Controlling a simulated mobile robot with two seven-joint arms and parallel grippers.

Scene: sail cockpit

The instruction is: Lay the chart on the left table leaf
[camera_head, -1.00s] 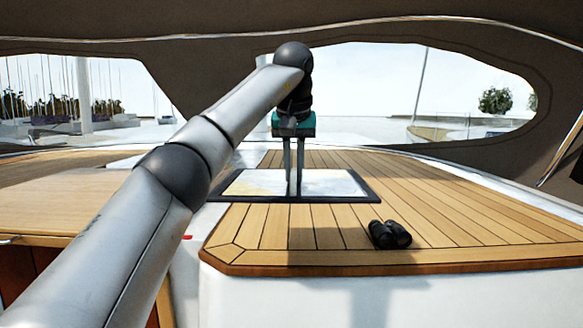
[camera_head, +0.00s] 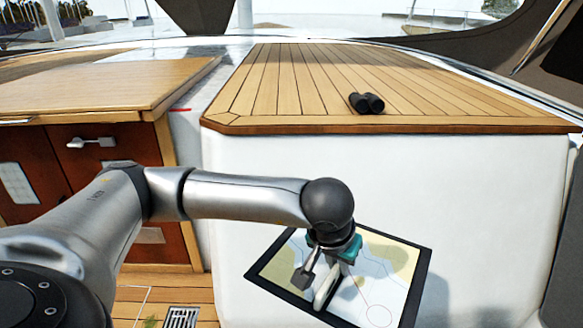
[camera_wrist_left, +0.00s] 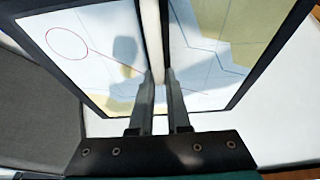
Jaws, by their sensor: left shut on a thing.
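The chart (camera_head: 395,268) is a flat, black-framed panel with a pale blue and yellow map. It is held tilted in front of the white bench front, at the lower right of the head view. My left gripper (camera_head: 330,285) is shut on it near its middle. In the left wrist view the fingers (camera_wrist_left: 160,100) close on a pale upright strip across the chart (camera_wrist_left: 205,60). The table leaf (camera_head: 100,75) is a bare, light wooden top at the left of the head view. My right gripper is not in view.
Black binoculars (camera_head: 366,103) lie on the slatted teak bench top (camera_head: 285,85), which is otherwise clear. A red-brown cabinet with a metal latch (camera_head: 92,142) stands below the table leaf. A floor grate (camera_head: 182,317) shows at the bottom.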

